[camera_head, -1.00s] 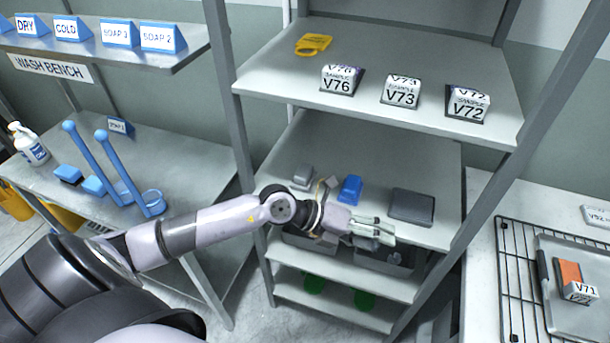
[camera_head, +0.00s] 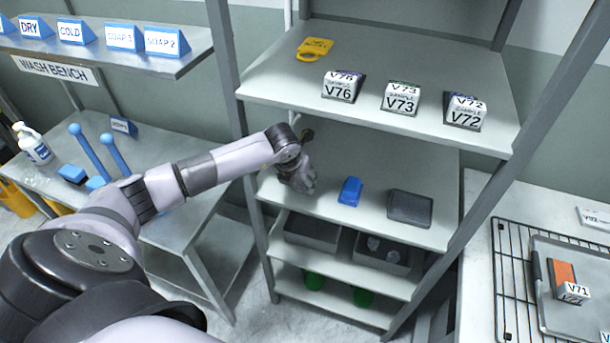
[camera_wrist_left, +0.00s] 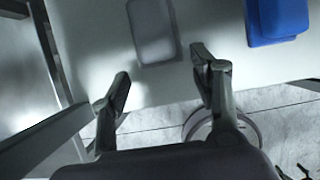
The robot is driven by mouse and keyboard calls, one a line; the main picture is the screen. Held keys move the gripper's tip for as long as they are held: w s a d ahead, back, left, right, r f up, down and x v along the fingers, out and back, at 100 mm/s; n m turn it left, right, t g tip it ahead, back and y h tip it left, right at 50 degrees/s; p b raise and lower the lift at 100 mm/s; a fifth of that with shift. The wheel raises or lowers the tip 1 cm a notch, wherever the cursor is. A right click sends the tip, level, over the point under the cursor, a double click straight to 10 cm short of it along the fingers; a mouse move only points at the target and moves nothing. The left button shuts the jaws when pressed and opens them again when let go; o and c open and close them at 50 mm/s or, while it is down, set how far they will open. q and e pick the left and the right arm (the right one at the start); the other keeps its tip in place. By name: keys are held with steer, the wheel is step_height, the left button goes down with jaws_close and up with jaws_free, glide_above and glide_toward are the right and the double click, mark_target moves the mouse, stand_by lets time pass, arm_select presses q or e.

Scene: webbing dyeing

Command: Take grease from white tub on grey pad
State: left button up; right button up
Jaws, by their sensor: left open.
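My left gripper (camera_head: 302,182) is at the left part of the middle shelf (camera_head: 337,212). In the left wrist view it (camera_wrist_left: 162,80) is open, with nothing between its fingers. A flat grey piece with a pale rim (camera_wrist_left: 153,30) lies on the shelf ahead of the fingertips. In the head view my gripper hides it. I cannot tell whether it is the grey pad. A blue block (camera_head: 350,191) sits right of my gripper; it also shows in the left wrist view (camera_wrist_left: 278,20). I cannot make out a white tub. My right gripper is not in view.
A dark grey tray (camera_head: 410,207) lies at the shelf's right. Grey bins (camera_head: 311,230) stand on the shelf below. The upper shelf (camera_head: 290,88) overhangs, with sample blocks V76 (camera_head: 341,86), V73 (camera_head: 401,98) and V72 (camera_head: 466,111). A metal post (camera_head: 240,140) stands left.

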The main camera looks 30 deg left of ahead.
arm_select(q)
steer(key=w, duration=0.1)
steer(key=w+p, duration=0.1)
steer(key=w, duration=0.1)
steer(key=w+a+p, duration=0.1)
steer(key=shift+w+f, duration=0.3)
steer(key=shift+w, duration=0.1)
steer(key=shift+f, duration=0.15)
steer(key=shift+c, duration=0.2)
steer(key=c, duration=1.2)
